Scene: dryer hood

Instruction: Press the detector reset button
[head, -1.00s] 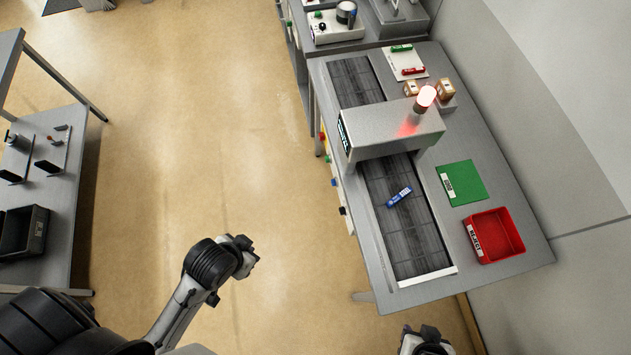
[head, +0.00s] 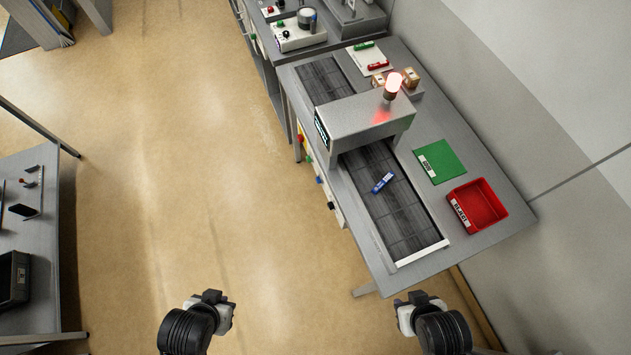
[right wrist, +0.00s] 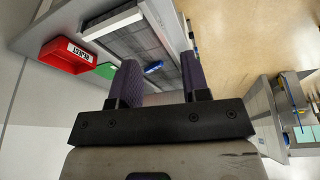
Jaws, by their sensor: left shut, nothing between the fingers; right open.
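The detector (head: 365,118) is a grey box spanning the conveyor belt (head: 385,205), with a lit red lamp (head: 393,86) on top. On the table's left side panel are small buttons: red (head: 300,138), green (head: 308,158), blue (head: 319,180) and black (head: 331,206). Their labels are too small to read, so I cannot tell which is reset. My left gripper (head: 213,296) is shut and empty over the floor, left of the table. My right gripper (head: 417,298) is open and empty near the table's front end; its fingers show in the right wrist view (right wrist: 160,82). Both are apart from the buttons.
A blue item (head: 382,183) lies on the belt. A green mat (head: 439,161) and a red reject bin (head: 478,206) are on the table's right. Another bench (head: 40,240) with a black bin stands at left. The floor (head: 180,180) between is clear.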

